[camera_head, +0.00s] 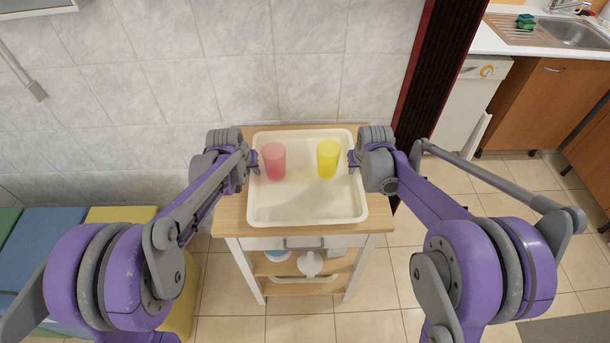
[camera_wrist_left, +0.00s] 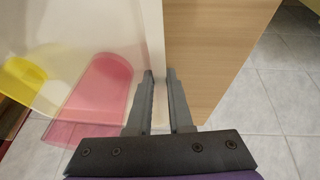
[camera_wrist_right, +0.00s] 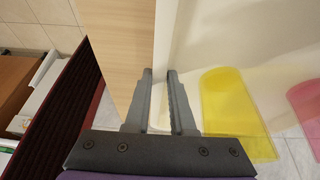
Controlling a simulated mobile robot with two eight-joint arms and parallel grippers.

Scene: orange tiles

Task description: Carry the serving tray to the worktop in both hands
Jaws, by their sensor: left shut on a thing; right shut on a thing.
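The serving tray (camera_head: 305,212) is cream white and sits on the wooden top of a small cart against the tiled wall. A pink cup (camera_head: 273,161) and a yellow cup (camera_head: 328,158) stand upright on it. My left gripper (camera_head: 252,165) is shut on the tray's left rim, seen between the fingers in the left wrist view (camera_wrist_left: 159,85). My right gripper (camera_head: 351,162) is shut on the tray's right rim, seen between the fingers in the right wrist view (camera_wrist_right: 161,85). I cannot tell whether the tray is lifted off the cart. The worktop (camera_head: 487,40) is at the upper right, by the sink.
The cart (camera_head: 230,217) has a drawer and a lower shelf with white dishes. A dark red panel (camera_head: 425,75) stands between cart and kitchen units. A sink (camera_head: 575,33) and a green sponge (camera_head: 525,20) are on the worktop. Coloured blocks (camera_head: 50,245) stand at left.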

